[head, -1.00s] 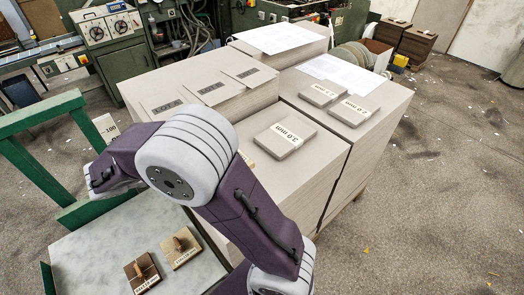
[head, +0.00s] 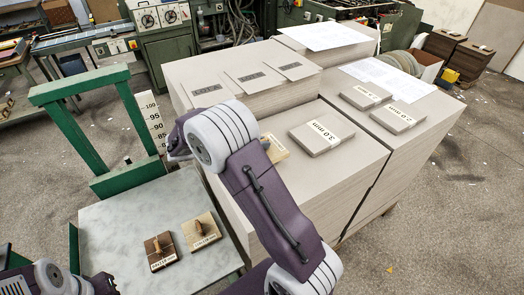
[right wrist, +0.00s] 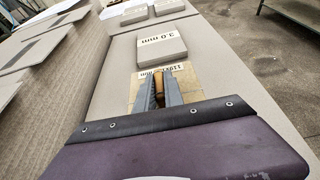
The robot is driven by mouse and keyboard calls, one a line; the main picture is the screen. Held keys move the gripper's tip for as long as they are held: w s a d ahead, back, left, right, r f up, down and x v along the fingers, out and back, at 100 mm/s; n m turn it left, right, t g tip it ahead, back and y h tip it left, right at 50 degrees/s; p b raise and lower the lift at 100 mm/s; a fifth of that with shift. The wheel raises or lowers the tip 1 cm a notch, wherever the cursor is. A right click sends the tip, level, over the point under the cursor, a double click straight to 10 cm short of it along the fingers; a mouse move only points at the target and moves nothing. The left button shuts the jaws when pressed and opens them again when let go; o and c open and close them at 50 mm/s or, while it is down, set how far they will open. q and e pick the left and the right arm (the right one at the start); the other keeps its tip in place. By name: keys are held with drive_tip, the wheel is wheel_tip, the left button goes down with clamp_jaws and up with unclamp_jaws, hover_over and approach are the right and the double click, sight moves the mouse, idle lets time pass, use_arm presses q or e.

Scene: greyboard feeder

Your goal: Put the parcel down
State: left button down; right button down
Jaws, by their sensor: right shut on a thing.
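The parcel, a tan square with a wooden knob and a white printed label, shows in the right wrist view (right wrist: 124,96) and partly behind my right arm in the head view (head: 274,148). My right gripper (right wrist: 159,88) is shut on its knob. The parcel is level over the front greyboard stack (head: 345,165), near the grey block labelled 3.0 mm (head: 321,137). I cannot tell whether it touches the stack. Part of my left arm shows at the lower left of the head view; its jaws are not clear.
Two knobbed squares, dark brown (head: 161,251) and tan (head: 201,232), lie on the grey table (head: 115,225) beside a green frame (head: 75,130) and number scale (head: 151,122). More labelled blocks (head: 398,116) lie on the right stack. Bare greyboard surrounds the 3.0 mm block.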

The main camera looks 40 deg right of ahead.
drive_tip(key=shift+w+d+f, duration=0.1)
drive_tip(key=shift+w+d, duration=0.05)
drive_tip(key=shift+d, duration=0.05)
wheel_tip(320, 180, down, 4)
drive_tip(key=shift+a+r, duration=0.1)
drive_tip(key=shift+f, duration=0.2)
drive_tip(key=c, duration=1.5)
unclamp_jaws()
drive_tip(key=shift+o, duration=0.2)
